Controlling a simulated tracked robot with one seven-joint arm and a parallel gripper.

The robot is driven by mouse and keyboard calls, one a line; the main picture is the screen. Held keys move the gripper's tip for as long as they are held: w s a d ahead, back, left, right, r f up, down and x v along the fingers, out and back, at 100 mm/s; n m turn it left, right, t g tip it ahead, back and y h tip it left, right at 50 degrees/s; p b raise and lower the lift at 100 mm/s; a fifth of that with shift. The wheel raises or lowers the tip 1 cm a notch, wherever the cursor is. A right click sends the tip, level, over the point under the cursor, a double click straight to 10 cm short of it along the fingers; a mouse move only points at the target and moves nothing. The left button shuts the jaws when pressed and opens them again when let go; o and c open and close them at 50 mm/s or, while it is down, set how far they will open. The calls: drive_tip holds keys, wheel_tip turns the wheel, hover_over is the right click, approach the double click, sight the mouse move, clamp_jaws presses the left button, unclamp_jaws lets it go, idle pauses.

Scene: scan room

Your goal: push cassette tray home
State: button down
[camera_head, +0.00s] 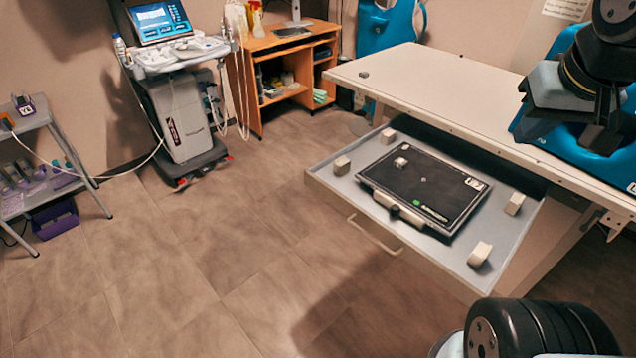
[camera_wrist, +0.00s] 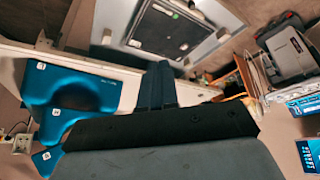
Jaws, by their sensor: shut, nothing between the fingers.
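The cassette tray (camera_head: 335,205) is a pale grey drawer standing pulled out below the edge of the white table (camera_head: 440,85). A flat black cassette (camera_head: 425,180) lies in it, with several small white blocks around it. A bar handle (camera_head: 374,236) is on the tray's front. My gripper (camera_head: 597,142) is above the table's right end, apart from the tray, with its fingers shut and empty. In the wrist view its fingers (camera_wrist: 158,84) point toward the tray (camera_wrist: 207,44), which appears beyond the table edge with the cassette (camera_wrist: 165,30) in it.
A blue covered piece (camera_head: 580,130) stands on the table's right end, close to my gripper. An ultrasound cart (camera_head: 180,110), a wooden desk (camera_head: 290,50) and a grey side rack (camera_head: 40,150) stand further off. The floor left of the tray is clear.

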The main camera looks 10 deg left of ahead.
drive_tip(key=w+a+f+n+g+h, duration=0.1)
drive_tip(key=w+a+f+n+g, duration=0.45)
drive_tip(key=w, duration=0.55)
drive_tip(key=n+t+h, duration=1)
drive_tip(key=n+t, duration=0.5)
drive_tip(key=n, duration=0.8)
approach(321, 188)
drive_tip(key=shift+m+g, duration=0.25)
drive_tip(key=x, duration=0.6)
drive_tip(key=shift+w+d+r, duration=0.15)
drive_tip(key=shift+w, duration=0.2)
